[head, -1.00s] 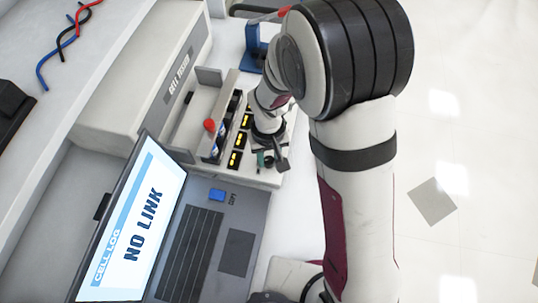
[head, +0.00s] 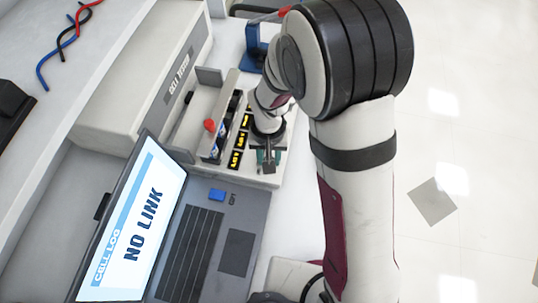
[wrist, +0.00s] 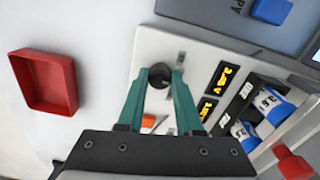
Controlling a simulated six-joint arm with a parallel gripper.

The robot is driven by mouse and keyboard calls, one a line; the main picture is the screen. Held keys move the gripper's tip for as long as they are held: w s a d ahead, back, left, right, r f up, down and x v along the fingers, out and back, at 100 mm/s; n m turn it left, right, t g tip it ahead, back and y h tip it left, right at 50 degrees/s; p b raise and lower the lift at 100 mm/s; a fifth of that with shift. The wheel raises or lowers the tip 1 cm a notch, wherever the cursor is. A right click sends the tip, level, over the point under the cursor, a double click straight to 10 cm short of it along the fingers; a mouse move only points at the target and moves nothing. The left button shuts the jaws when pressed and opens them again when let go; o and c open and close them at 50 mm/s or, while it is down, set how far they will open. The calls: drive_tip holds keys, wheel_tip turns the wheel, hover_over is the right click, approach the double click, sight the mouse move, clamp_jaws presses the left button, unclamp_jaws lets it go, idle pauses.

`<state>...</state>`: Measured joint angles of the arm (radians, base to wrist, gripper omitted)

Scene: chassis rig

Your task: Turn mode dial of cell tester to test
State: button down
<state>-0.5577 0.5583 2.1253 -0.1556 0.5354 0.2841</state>
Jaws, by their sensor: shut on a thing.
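The cell tester (head: 135,95) is a beige box with a front panel carrying cells and yellow displays (head: 237,141). In the wrist view, its mode dial (wrist: 160,74) is a round black knob on the white panel. My gripper (wrist: 163,78) has its teal fingers shut on the dial from both sides. My gripper (head: 268,160) shows over the panel's right part in the head view, where the dial is hidden. The displays (wrist: 224,79) show yellow characters. An orange mark (wrist: 148,121) lies between my fingers; the dial's setting is not readable.
A red tray (wrist: 43,82) lies left of the panel in the wrist view. Blue-and-white cells (wrist: 275,106) and a red knob (wrist: 293,163) are right. An open laptop (head: 238,250) reads "NO LINK". A blue stand (head: 254,50) is behind the panel.

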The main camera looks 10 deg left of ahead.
drive_tip(key=c, duration=0.6)
unclamp_jaws()
wheel_tip(320, 180, up, 16)
drive_tip(key=shift+a+f, duration=0.1)
drive_tip(key=s+d+m, duration=0.2)
drive_tip(key=s+d, duration=0.2)
drive_tip(key=s, duration=0.1)
drive_tip(key=s+d+r+m+y, duration=0.1)
drive_tip(key=s+d+m, duration=0.2)
drive_tip(key=s+d, duration=0.2)
drive_tip(key=s+d+r+m+y, duration=0.1)
drive_tip(key=s+d+m, duration=0.1)
drive_tip(key=s+d, duration=0.3)
drive_tip(key=shift+s+d+r, duration=0.15)
drive_tip(key=shift+s+r, duration=0.05)
drive_tip(key=shift+s, duration=0.15)
